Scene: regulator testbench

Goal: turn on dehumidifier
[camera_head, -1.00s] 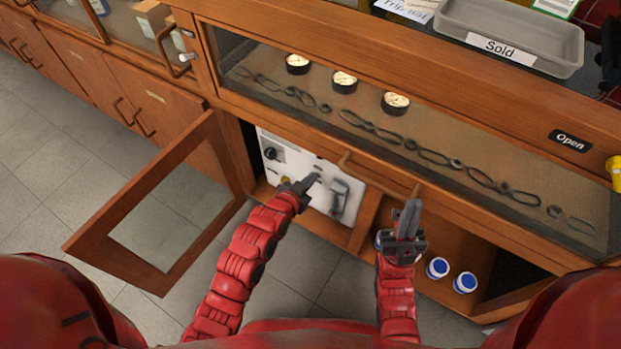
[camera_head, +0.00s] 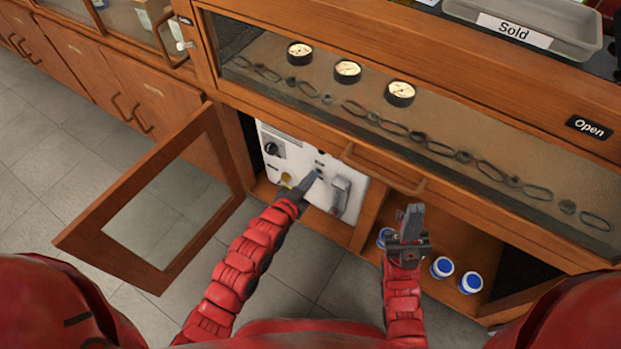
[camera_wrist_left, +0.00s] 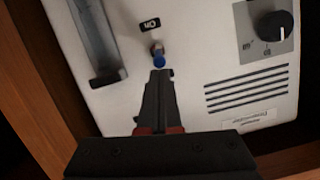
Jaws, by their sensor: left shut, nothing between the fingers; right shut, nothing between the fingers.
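The dehumidifier (camera_head: 293,160) is a white box inside the open lower cabinet; its panel fills much of the left wrist view (camera_wrist_left: 210,62). It has a black dial (camera_wrist_left: 274,25) on a grey plate, dark vent slots and a recessed grey handle (camera_head: 340,195). A small blue-tipped switch (camera_wrist_left: 159,60) sits beside a black label (camera_wrist_left: 150,24). My left gripper (camera_head: 309,178) is shut and empty in front of the panel; its tips are right at the blue switch, and I cannot tell whether they touch it. My right gripper (camera_head: 412,215) is shut and empty, further right, before the shelf.
A glass-paned cabinet door (camera_head: 160,200) stands open on the left. A wooden bar handle (camera_head: 385,175) runs above the opening. Several blue-lidded jars (camera_head: 442,267) stand on the lower shelf at right. A glass case with gauges (camera_head: 347,71) is above.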

